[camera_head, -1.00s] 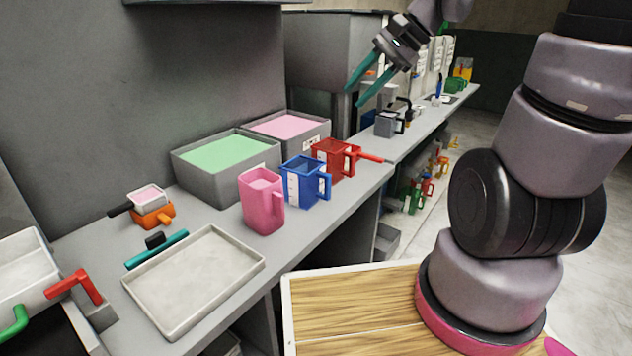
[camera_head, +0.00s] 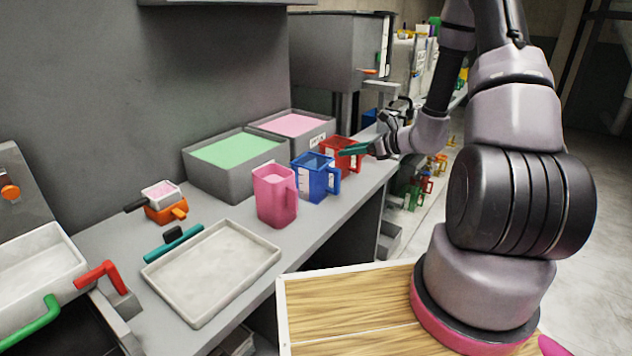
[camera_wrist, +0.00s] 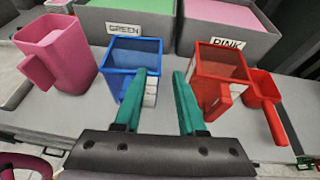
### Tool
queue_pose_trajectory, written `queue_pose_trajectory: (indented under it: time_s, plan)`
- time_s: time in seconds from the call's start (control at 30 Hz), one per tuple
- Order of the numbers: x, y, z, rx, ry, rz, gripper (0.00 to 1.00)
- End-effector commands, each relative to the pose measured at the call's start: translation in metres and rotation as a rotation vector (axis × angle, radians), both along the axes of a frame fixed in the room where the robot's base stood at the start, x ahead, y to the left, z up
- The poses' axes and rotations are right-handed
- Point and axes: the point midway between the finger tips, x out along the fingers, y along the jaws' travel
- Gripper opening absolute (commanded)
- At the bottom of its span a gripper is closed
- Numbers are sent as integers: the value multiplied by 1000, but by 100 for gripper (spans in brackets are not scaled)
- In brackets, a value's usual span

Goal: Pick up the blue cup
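The blue cup (camera_head: 314,178) stands upright on the grey counter, between the pink jug and the red cup. In the wrist view the blue cup (camera_wrist: 127,70) is at upper left of centre, with its handle towards me and partly hidden by the left finger. My gripper (camera_head: 357,149) is to the right of the blue cup in the head view, in front of the red cup. In the wrist view my gripper (camera_wrist: 161,88) has its two teal fingers apart with nothing between them, pointing at the gap between the blue and red cups.
The pink jug (camera_head: 275,196) stands close left of the blue cup. The red cup (camera_head: 342,152) stands close right, with a red scoop (camera_wrist: 266,100) beside it. Behind are bins of green (camera_head: 190,172) and pink (camera_head: 327,134) material. A pale tray (camera_head: 160,280) lies at front left.

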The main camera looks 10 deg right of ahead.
Motion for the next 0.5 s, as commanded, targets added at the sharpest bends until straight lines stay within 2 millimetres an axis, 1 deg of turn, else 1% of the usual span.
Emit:
queue_pose_trajectory:
  time_s: [0.23,0.3,0.5]
  plan:
    - [23,27,-17,3,2,-1,40]
    - [28,32,-19,3,2,-2,40]
    - [35,40,-24,1,3,-2,40]
